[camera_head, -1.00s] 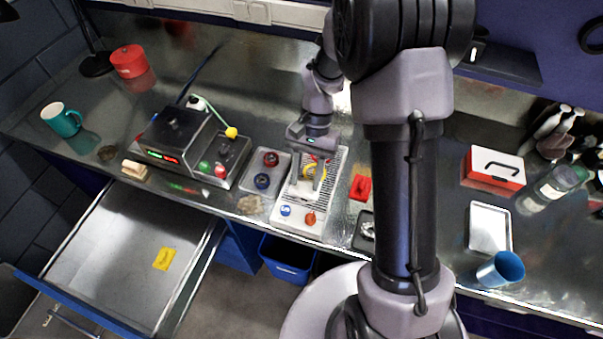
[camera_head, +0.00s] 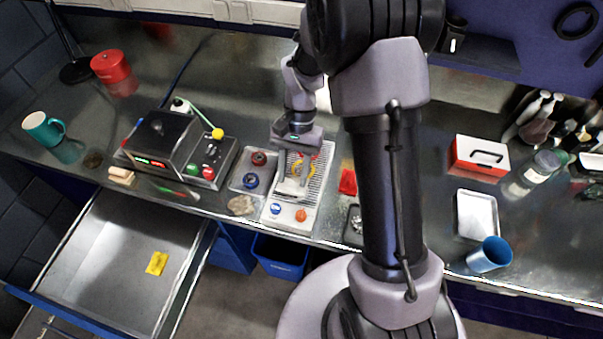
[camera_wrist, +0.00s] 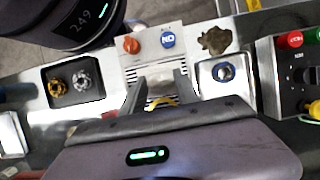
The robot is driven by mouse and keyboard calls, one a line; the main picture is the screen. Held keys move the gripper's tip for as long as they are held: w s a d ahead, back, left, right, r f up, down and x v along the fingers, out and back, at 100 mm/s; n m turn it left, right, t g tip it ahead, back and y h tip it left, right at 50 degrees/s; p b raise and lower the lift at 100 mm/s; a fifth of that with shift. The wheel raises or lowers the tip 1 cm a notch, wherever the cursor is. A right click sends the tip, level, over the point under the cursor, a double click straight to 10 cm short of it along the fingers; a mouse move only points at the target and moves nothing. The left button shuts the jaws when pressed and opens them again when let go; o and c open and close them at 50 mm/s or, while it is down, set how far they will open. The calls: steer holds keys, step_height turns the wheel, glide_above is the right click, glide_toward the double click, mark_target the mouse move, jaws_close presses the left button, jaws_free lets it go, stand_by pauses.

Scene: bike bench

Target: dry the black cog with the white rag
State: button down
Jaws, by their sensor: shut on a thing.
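My gripper (camera_head: 292,172) points down over the white ribbed station (camera_head: 290,217) at the bench's front edge. Its fingers are closed on a pale piece that looks like the white rag (camera_wrist: 160,74), low over the station; whether it touches the surface I cannot tell. A yellow ring-like part (camera_wrist: 162,102) shows just behind the fingers. I cannot make out the black cog; the fingers and pale piece hide part of the station. In the wrist view a dark tray (camera_wrist: 97,97) holds a gold cog (camera_wrist: 57,87) and a silver cog (camera_wrist: 82,80).
Left of the station, a tray (camera_head: 236,183) holds a red-rimmed part (camera_head: 258,158) and a blue ring (camera_head: 250,181). A black control box (camera_head: 163,140) stands further left. A red block (camera_head: 348,182) is close on the right. A drawer (camera_head: 110,250) is open below.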

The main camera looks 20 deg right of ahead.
steer(key=shift+w+a, duration=0.35)
steer(key=shift+a, duration=0.1)
step_height(320, 180, up, 5)
steer(key=p, duration=0.4)
steer(key=shift+r+p, duration=0.1)
steer(key=shift+p, duration=0.2)
